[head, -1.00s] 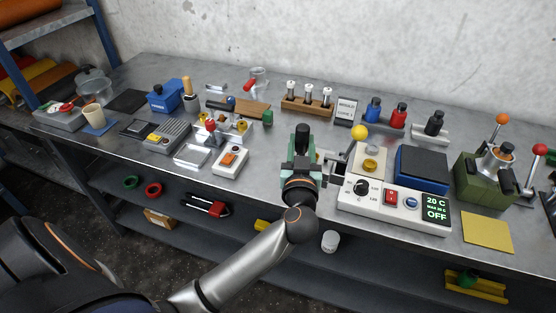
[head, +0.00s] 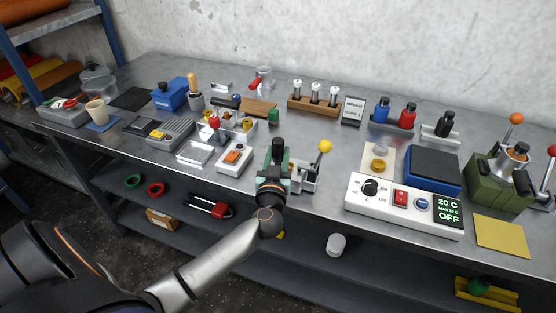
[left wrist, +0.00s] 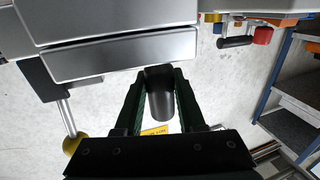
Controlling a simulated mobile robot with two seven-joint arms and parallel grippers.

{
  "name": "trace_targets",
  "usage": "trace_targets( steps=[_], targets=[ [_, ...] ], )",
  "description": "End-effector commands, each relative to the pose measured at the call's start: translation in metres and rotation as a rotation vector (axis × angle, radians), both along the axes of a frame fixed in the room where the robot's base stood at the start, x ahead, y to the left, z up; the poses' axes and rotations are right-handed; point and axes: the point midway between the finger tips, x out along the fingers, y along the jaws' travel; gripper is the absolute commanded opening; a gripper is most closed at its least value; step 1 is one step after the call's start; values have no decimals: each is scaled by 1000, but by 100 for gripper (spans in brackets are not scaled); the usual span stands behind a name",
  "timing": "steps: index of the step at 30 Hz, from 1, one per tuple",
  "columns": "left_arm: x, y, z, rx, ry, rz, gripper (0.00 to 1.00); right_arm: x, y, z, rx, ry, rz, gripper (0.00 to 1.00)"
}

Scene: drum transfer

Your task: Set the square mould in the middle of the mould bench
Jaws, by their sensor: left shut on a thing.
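My left gripper (head: 278,160) is over the front of the steel bench (head: 325,205). Its green fingers (left wrist: 160,105) are shut on an upright black handle (left wrist: 159,92). The handle joins a grey metal block (head: 303,178) with a lever ending in a yellow ball (head: 325,146). In the left wrist view the block (left wrist: 120,55) has flat plates. It may be the square mould, but I cannot be sure. The gripper hides part of it, and I cannot tell whether it touches the bench. My right gripper is not in view.
A white control box (head: 405,207) and blue-sided block (head: 432,170) stand to the right. A white box with an orange switch (head: 233,158) and a shiny tray (head: 196,152) stand to the left. Behind is a bottle rack (head: 314,103). Bare steel lies between gripper and control box.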

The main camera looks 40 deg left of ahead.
Motion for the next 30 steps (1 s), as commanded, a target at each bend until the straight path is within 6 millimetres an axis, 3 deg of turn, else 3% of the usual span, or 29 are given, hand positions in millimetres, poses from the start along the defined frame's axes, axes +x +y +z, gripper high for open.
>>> trace_targets(
  steps=[12,13,15,21,30],
  targets=[
    [1,0,-3,1,-11,0,0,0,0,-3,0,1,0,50],
    [0,0,-7,0,-2,0,41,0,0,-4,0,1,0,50],
    [0,0,-7,0,-2,0,48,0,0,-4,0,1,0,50],
    [0,0,-7,1,-2,0,68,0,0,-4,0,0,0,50],
    [-1,-1,-5,2,-1,0,68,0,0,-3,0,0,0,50]
  ],
)
